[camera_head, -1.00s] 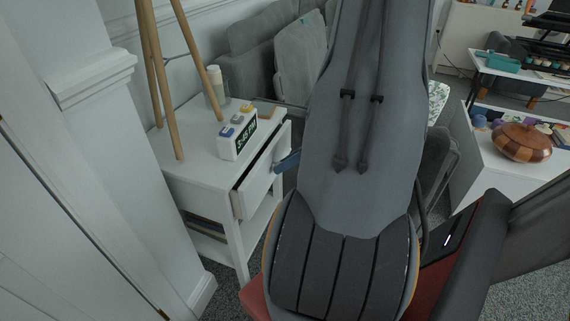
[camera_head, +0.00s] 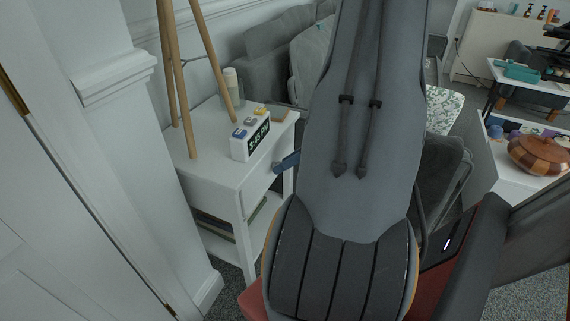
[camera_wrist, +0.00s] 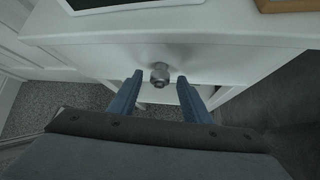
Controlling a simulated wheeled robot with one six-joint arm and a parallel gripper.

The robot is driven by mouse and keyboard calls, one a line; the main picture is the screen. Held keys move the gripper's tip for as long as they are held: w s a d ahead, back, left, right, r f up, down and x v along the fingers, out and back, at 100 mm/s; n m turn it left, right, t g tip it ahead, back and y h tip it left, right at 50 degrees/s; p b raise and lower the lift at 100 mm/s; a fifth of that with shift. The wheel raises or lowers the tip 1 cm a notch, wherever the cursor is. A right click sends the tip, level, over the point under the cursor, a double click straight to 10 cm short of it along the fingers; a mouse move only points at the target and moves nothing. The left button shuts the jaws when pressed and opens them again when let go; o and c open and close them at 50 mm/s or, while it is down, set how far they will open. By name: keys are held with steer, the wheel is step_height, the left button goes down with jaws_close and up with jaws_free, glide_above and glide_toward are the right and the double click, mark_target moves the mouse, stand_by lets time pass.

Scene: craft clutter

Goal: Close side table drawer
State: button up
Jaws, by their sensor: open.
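The white side table (camera_head: 212,135) stands left of my arm in the head view. Its drawer front (camera_head: 260,168) looks flush with the table body, with no open gap showing. In the wrist view the drawer front (camera_wrist: 105,58) spans the picture below the tabletop, and its round metal knob (camera_wrist: 160,74) is near the middle. My gripper (camera_wrist: 160,88) is open, with one blue finger on each side of the knob. I cannot tell whether the fingers touch the drawer front. In the head view one blue fingertip (camera_head: 287,162) shows at the drawer; my arm hides the rest.
A digital clock (camera_head: 250,138), a jar (camera_head: 231,88) and wooden tripod legs (camera_head: 172,80) are on or at the tabletop. Books (camera_head: 215,222) lie on the lower shelf. A white wall (camera_head: 110,170) is close on the left. A grey sofa (camera_head: 270,60) stands behind.

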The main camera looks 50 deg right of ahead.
steer(key=p+v, duration=0.1)
steer(key=v, duration=0.6)
steer(key=shift+s, duration=0.15)
stand_by(0.3)
